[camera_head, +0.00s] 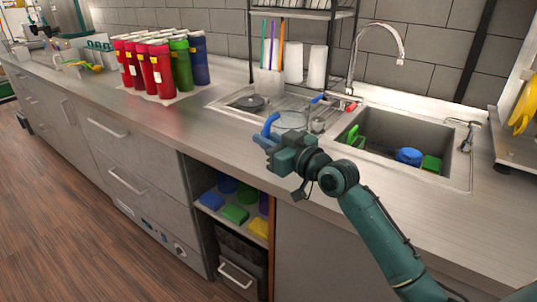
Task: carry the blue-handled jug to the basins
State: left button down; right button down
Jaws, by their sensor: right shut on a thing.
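The jug (292,121) has a clear body and a blue handle that stands up at its left side. My right gripper (267,141) is shut on the jug's handle, over the counter's front part. The gripper hides the lower part of the handle, and I cannot tell whether the jug touches the counter. The deep steel basin (463,157) is right of the jug and holds a green item, a blue item and a green block. A shallower basin (233,104) with a dark round drain piece is behind and left of the jug. My left gripper is not in view.
A small metal vessel (318,124) and another blue handle (318,99) are close behind the jug. A tall faucet (379,27) rises behind the basins. Several red, green and blue bottles (161,72) stand left. The counter's front right is clear beyond my arm.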

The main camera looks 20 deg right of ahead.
jog(key=shift+f, duration=1.75)
jog(key=c, duration=1.9)
grip_release()
jog(key=shift+f+b, duration=0.3)
jog(key=shift+f, duration=0.05)
jog(key=o, duration=0.5)
jog(key=shift+r, duration=0.1)
jog(key=shift+c, duration=0.2)
